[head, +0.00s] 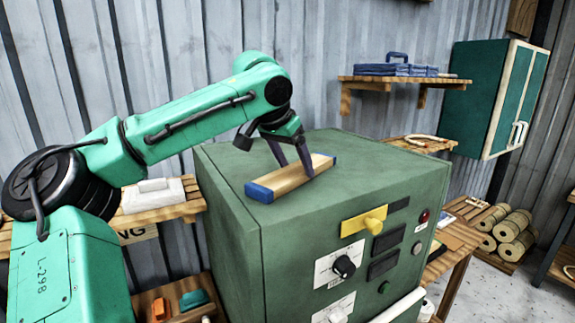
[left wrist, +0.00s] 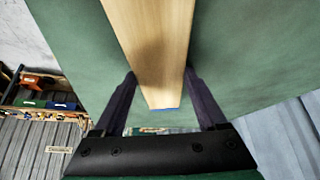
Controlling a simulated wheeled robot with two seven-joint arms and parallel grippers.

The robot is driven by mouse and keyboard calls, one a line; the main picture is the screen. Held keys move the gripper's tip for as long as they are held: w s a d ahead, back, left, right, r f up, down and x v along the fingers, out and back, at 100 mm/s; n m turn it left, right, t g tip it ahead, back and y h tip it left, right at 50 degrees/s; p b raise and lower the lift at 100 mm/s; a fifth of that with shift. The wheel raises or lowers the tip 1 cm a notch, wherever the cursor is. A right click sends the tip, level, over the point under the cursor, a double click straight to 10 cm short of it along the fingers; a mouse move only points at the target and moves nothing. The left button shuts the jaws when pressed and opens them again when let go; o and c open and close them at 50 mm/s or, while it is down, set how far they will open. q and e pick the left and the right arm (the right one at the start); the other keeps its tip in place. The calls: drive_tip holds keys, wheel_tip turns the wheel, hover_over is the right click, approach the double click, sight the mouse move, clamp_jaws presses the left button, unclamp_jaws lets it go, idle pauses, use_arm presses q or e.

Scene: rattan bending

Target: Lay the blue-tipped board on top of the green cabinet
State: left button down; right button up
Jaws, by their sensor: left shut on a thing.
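The board (head: 282,182) is a pale wooden bar with blue ends, and it lies level over the top of the green cabinet (head: 228,168). Its near blue end points to the front left and its other end to the back right. I cannot tell whether it touches the top or hangs just above it. My left gripper (head: 292,163) reaches down from above with one finger on each side of the board and is shut on it. In the left wrist view the board (left wrist: 150,45) runs between the fingers (left wrist: 159,82), over the green top (left wrist: 235,50). My right gripper is not in view.
A wooden shelf (head: 390,82) with blue cases and a teal wall cupboard (head: 490,98) are at the right. A slatted bench (head: 185,208) stands at the left. The cabinet top around the board is clear.

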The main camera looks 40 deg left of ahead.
use_arm(q)
unclamp_jaws()
drive_tip(key=shift+a, duration=0.1)
drive_tip(key=shift+w, duration=0.1)
drive_tip(key=shift+r, duration=0.4)
drive_tip(key=v, duration=1.1)
drive_tip(key=shift+s, duration=0.25)
